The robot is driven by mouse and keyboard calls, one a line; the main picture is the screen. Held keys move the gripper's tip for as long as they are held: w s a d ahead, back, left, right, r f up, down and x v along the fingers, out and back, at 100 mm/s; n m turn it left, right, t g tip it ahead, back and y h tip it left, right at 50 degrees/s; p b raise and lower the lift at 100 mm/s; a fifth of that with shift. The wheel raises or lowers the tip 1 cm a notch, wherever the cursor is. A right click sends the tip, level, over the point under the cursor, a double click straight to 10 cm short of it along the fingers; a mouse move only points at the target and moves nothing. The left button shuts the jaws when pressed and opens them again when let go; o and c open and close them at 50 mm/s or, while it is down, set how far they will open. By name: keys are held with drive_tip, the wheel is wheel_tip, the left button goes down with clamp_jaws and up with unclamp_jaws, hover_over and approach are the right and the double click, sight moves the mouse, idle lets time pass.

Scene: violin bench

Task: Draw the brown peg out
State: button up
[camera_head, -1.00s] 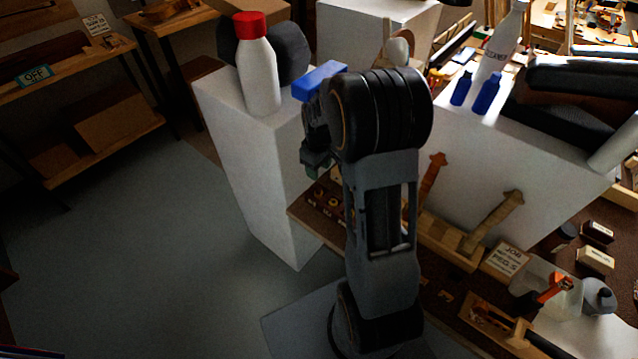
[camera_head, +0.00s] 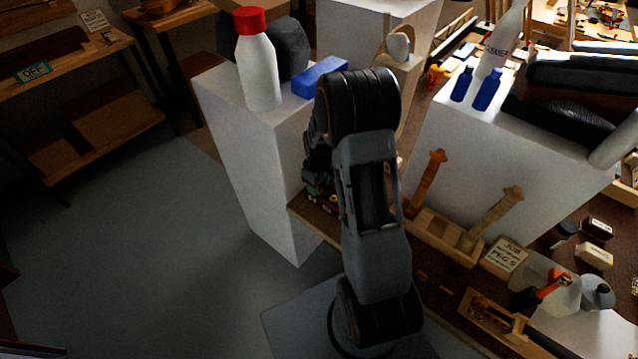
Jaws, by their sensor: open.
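My gripper (camera_head: 314,182) hangs low on the left of my arm, over the left end of the brown bench board (camera_head: 298,208). It is mostly dark and partly hidden by my own arm links; its fingertips are hard to make out. Small pegs (camera_head: 326,199) stand on the board just below and beside it, largely covered by the gripper and arm. I cannot tell which of them is the brown peg. The gripper is open, and I see nothing held in it.
A white pedestal beside the gripper carries a red-capped white bottle (camera_head: 257,62) and a blue block (camera_head: 320,77). Two carved necks (camera_head: 428,182) stand in a wooden rack right of my arm. A card reading JOB PEGS (camera_head: 506,255) lies farther right. The floor at left is clear.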

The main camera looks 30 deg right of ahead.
drive_tip(key=shift+c, duration=0.2)
clamp_jaws()
idle(0.5)
idle(0.6)
